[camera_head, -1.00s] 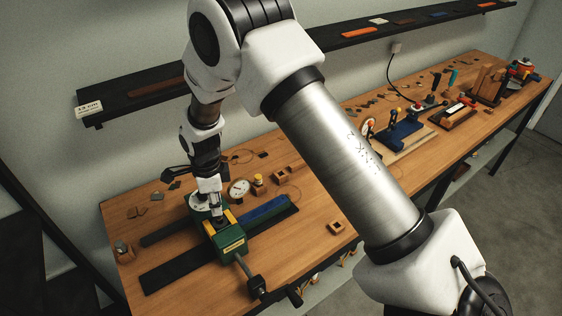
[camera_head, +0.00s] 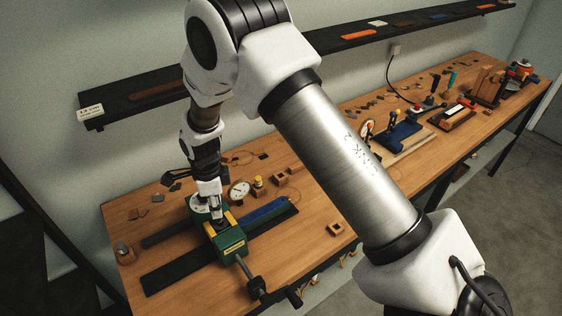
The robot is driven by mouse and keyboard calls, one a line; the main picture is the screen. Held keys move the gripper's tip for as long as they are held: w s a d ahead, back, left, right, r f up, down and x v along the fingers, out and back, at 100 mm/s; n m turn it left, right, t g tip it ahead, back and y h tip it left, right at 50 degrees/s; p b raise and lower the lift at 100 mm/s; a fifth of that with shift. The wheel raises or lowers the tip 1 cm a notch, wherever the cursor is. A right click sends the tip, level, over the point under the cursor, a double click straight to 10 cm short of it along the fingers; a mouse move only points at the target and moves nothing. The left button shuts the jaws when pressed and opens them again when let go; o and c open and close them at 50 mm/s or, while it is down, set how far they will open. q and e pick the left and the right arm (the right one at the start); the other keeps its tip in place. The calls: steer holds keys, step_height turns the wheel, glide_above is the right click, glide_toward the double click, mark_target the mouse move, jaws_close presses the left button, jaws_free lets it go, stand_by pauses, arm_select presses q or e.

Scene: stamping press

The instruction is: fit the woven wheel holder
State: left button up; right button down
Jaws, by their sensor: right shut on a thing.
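The green vise (camera_head: 231,244) with yellow jaws sits on the left part of the wooden bench, its screw handle toward the front edge. My right gripper (camera_head: 215,213) points down at the vise's jaws. It is shut on a small part that is too small and too covered to make out. I cannot tell whether that part touches the vise. I cannot pick out the woven wheel holder for certain. My left gripper is not in view.
A round dial (camera_head: 239,192) stands just right of my right gripper. Small wooden blocks (camera_head: 280,178) lie behind the blue strip (camera_head: 264,212). A black shelf (camera_head: 130,105) runs along the wall. My right arm hides the middle of the bench.

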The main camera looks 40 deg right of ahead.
steer(key=shift+f, duration=0.15)
steer(key=shift+f+b, duration=0.9)
steer(key=shift+f, duration=0.75)
steer(key=shift+f, duration=0.1)
steer(key=c, duration=0.8)
jaws_free()
steer(key=shift+c, duration=0.2)
step_height(320, 180, up, 12)
